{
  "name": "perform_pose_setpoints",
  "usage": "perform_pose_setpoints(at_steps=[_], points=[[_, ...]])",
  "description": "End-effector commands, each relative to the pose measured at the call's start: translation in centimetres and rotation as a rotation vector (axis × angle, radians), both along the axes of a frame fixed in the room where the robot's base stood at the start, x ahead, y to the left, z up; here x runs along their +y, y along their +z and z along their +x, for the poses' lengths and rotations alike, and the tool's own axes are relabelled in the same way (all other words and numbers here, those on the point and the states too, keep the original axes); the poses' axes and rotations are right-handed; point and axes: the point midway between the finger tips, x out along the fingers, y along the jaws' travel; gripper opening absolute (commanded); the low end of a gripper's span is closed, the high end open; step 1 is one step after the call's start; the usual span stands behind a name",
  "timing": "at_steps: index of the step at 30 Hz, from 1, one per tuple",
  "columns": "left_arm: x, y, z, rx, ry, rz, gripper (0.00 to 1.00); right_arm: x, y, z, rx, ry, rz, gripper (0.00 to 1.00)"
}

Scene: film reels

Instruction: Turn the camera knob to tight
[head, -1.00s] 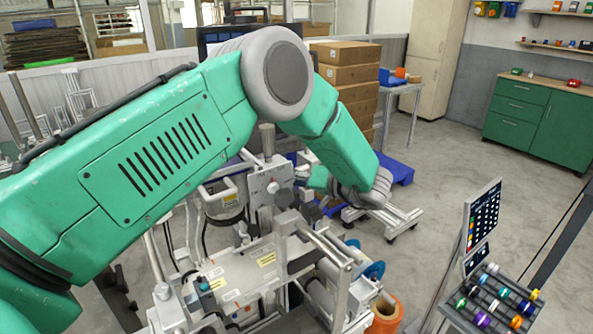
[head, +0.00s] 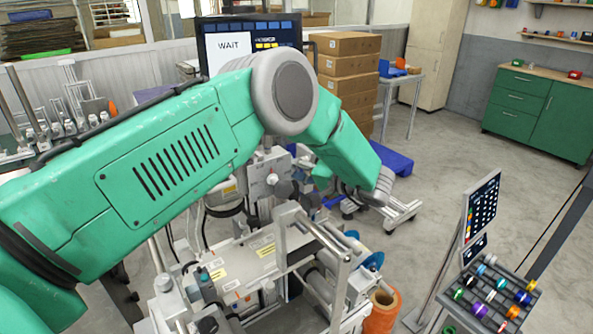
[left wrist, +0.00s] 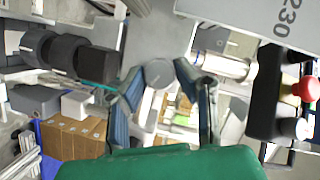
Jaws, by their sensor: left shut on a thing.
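My left arm crosses the head view from the left and bends down to the grey camera machine (head: 262,172). My left gripper (left wrist: 158,76) shows in the left wrist view with its two blue-grey fingers on either side of a round grey knob (left wrist: 158,73). The fingers are shut on this knob. In the head view the gripper is at the machine's right side, mostly hidden behind the forearm. A pale round knob (head: 272,180) shows on the machine's front plate; I cannot tell whether it is the same knob. My right gripper is not in view.
Cardboard boxes (head: 347,70) are stacked at the back. A tilted rack (head: 493,298) of coloured spools stands at the right under a screen (head: 482,207).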

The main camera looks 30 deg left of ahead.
Motion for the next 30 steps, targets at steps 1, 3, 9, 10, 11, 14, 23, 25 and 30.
perform_pose_setpoints(at_steps=[1,3,9,10,11,14,23,25,30], points=[[0.2,0.0,0.1,-0.001,-0.001,0.000,0.00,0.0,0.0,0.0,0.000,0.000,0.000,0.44],[0.2,0.0,0.1,-0.001,-0.001,0.000,0.00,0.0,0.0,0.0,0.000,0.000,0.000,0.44],[0.1,0.0,0.0,-0.002,-0.001,0.000,0.46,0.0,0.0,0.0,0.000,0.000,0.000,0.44],[0.1,0.1,0.0,-0.002,-0.001,0.000,0.46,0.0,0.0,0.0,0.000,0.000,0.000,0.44],[0.0,0.1,0.0,-0.002,-0.001,0.000,0.46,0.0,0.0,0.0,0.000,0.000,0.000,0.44],[-0.2,0.2,-0.1,-0.003,0.000,0.002,0.46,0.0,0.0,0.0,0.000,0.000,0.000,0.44],[-3.5,0.6,-0.1,-0.004,-0.003,0.001,0.46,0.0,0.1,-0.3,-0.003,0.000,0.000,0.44],[-5.1,0.8,0.0,-0.003,-0.004,0.002,0.46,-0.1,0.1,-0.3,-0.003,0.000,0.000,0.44],[-8.5,1.2,-0.1,-0.002,-0.002,-0.001,0.46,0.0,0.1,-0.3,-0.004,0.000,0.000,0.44]])
